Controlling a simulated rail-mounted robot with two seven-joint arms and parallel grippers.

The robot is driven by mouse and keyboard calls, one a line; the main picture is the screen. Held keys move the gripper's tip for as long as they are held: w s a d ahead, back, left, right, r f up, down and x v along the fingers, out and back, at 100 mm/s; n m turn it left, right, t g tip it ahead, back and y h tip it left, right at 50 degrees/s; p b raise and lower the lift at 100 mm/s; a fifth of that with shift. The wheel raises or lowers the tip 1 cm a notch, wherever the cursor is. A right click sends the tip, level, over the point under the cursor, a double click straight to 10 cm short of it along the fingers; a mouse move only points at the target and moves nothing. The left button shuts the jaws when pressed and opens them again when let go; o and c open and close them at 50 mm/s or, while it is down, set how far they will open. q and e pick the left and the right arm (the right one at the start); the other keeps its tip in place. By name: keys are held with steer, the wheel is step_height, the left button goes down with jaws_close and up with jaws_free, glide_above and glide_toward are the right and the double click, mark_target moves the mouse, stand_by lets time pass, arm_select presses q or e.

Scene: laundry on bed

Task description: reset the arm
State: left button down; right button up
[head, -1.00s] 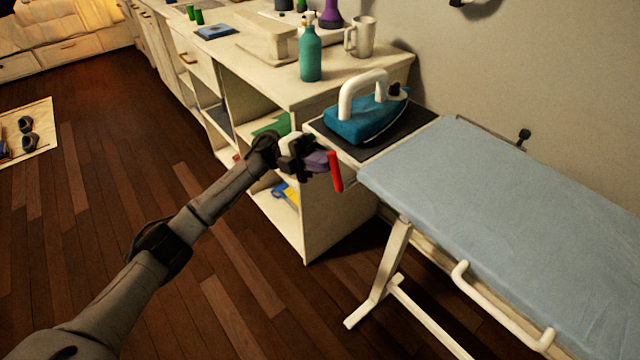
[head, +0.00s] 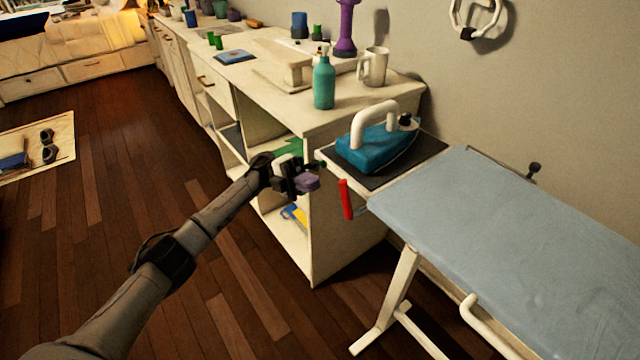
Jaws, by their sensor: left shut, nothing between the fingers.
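My left arm reaches in from the lower left of the head view. Its gripper (head: 306,181) is shut and empty, in front of the open shelves of the cream cabinet (head: 340,240). A purple piece shows at its tip. The red handle (head: 346,199) by the ironing board's near left end is just right of the gripper, with a gap between them in the picture. My right gripper is not in view.
The blue ironing board (head: 520,220) fills the right side. A teal iron (head: 374,150) rests on a dark pad (head: 425,150) at its left end. A teal bottle (head: 324,84) and a mug (head: 374,68) stand on the cabinet. The wooden floor (head: 110,180) at left is largely clear.

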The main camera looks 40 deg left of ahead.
arm_select(q)
steer(key=shift+a+f, duration=0.1)
steer(key=shift+a, duration=0.2)
steer(key=shift+d, duration=0.1)
stand_by(0.3)
